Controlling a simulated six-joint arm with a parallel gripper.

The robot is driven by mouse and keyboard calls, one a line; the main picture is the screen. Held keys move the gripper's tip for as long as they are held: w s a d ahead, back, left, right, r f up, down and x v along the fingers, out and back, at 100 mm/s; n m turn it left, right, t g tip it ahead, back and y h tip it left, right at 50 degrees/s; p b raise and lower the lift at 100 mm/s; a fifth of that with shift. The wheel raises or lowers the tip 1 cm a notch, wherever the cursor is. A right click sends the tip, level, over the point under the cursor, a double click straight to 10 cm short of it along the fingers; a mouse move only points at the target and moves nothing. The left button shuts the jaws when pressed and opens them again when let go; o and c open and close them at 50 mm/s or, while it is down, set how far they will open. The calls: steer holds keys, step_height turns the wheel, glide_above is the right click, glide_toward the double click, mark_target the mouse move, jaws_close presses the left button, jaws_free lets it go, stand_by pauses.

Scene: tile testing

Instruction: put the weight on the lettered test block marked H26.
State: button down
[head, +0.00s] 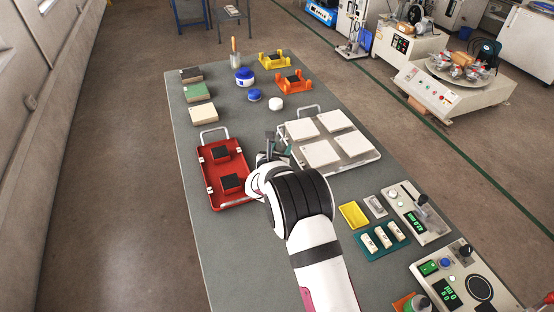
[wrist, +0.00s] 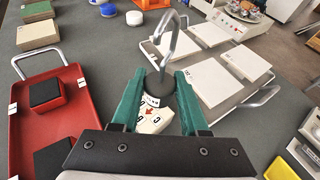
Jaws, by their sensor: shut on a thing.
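My gripper (head: 274,152) is over the table between the red tray and the white tray. Its green fingers (wrist: 158,88) are shut on the weight (wrist: 158,84), a dark grey piece with a bent metal rod rising from it; in the head view the weight (head: 270,141) is partly hidden by my wrist. A white lettered piece (wrist: 153,120) shows between the fingers; I cannot tell what it belongs to. Pale blocks (head: 320,154) with small corner marks lie on the white tray and show in the wrist view (wrist: 213,78). I cannot read H26 on any block.
The red tray (head: 235,154) with two black blocks is at left. Green (head: 198,114) and beige (head: 203,139) blocks stand farther back. Instruments (head: 415,215) stand at right.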

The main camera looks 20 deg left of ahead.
steer(key=shift+a+f, duration=0.2)
steer(key=shift+f, duration=0.55)
steer(key=shift+a+f, duration=0.2)
steer(key=shift+f, duration=0.6)
steer(key=shift+a+f, duration=0.2)
steer(key=shift+f, duration=0.55)
steer(key=shift+c, duration=2.1)
jaws_free()
steer(key=shift+f, duration=0.15)
